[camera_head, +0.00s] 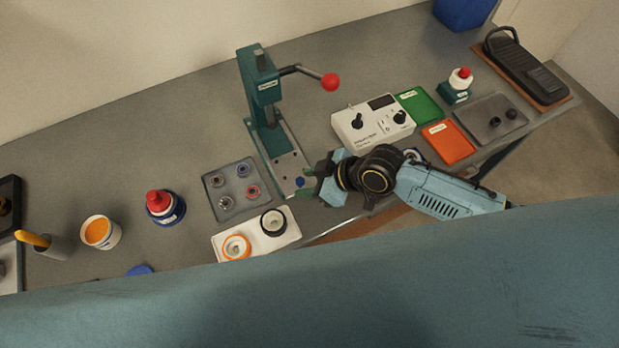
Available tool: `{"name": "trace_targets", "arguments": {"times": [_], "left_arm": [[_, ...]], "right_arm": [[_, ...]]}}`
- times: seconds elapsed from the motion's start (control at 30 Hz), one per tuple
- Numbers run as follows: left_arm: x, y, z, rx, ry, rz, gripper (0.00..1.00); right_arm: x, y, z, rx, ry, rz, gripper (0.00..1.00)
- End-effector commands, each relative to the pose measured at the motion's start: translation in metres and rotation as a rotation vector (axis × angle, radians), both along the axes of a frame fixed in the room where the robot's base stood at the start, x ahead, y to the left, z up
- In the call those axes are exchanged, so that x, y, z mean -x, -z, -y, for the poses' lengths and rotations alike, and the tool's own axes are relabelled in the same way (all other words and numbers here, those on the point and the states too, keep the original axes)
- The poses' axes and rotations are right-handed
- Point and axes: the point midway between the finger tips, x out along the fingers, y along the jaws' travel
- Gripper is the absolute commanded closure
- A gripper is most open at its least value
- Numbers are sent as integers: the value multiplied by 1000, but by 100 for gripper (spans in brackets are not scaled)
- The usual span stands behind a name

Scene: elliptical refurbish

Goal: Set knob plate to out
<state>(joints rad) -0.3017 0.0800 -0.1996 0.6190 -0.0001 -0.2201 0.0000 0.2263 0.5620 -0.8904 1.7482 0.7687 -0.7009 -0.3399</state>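A grey plate (484,119) with two small dark knobs lies at the right end of the bench; I cannot tell if it is the knob plate. A white box (370,127) with two black knobs and a dark display stands left of it; its markings are too small to read. My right gripper (304,182) is over the front part of the green press's base (288,163), well left of both. My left gripper is not in view.
Green (419,104) and orange (451,141) labelled trays lie between box and plate. The green press (258,85) has a red-ended lever. A grey parts tray (236,205), a white ring tray (272,246), a red-capped bottle (165,207) and an orange-filled cup (100,232) stand left.

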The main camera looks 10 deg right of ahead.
Motion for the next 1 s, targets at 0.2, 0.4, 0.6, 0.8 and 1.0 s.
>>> {"name": "trace_targets", "arguments": {"times": [0.2, 0.4, 0.6, 0.8, 1.0], "left_arm": [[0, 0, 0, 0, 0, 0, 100], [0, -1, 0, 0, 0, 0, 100], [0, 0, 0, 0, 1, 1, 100], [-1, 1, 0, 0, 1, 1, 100], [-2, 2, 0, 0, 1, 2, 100]], "right_arm": [[0, -3, 2, 0, 1, 2, 60], [10, -21, 19, 3, -1, 3, 60], [26, -53, 48, 4, -1, 3, 60], [39, -79, 71, 4, 0, 1, 60], [45, -92, 81, 2, 0, 1, 60]]}}
